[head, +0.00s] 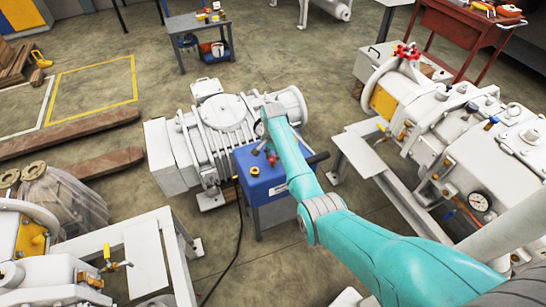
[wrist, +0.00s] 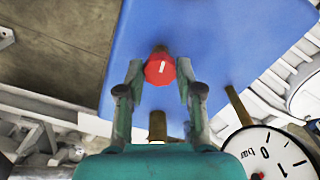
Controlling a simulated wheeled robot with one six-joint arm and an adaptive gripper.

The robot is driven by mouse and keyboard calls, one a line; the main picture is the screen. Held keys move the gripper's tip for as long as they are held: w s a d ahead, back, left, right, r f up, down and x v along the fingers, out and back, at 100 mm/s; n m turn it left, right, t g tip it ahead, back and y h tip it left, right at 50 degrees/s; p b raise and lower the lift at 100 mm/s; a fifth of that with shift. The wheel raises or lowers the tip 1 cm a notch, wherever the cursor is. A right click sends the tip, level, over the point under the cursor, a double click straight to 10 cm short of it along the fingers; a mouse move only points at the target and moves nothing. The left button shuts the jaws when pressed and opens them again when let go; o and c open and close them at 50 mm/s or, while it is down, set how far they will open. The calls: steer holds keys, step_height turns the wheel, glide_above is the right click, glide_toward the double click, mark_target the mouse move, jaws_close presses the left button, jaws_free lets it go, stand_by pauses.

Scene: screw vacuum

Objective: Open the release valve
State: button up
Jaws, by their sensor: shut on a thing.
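A red octagonal knob (wrist: 160,69) with a white mark sits on a brass stem in front of a blue panel (wrist: 215,45) in the wrist view; I take it to be the release valve. My gripper (wrist: 159,72) has one finger on each side of the knob and is shut on it. In the head view my gripper (head: 267,150) is low over the top of the blue box (head: 262,192), beside the white ribbed pump (head: 225,115). The arm partly hides the box top there.
A pressure gauge (wrist: 268,152) marked "bar" is close to my gripper at lower right in the wrist view. A brass fitting (head: 254,170) stands on the box top. Large white machines (head: 465,140) stand on the right.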

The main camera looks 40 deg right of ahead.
steer(key=n, duration=1.2)
steer(key=shift+n, duration=2)
steer(key=o, duration=1.2)
steer(key=shift+c, duration=0.2)
steer(key=shift+r, duration=0.1)
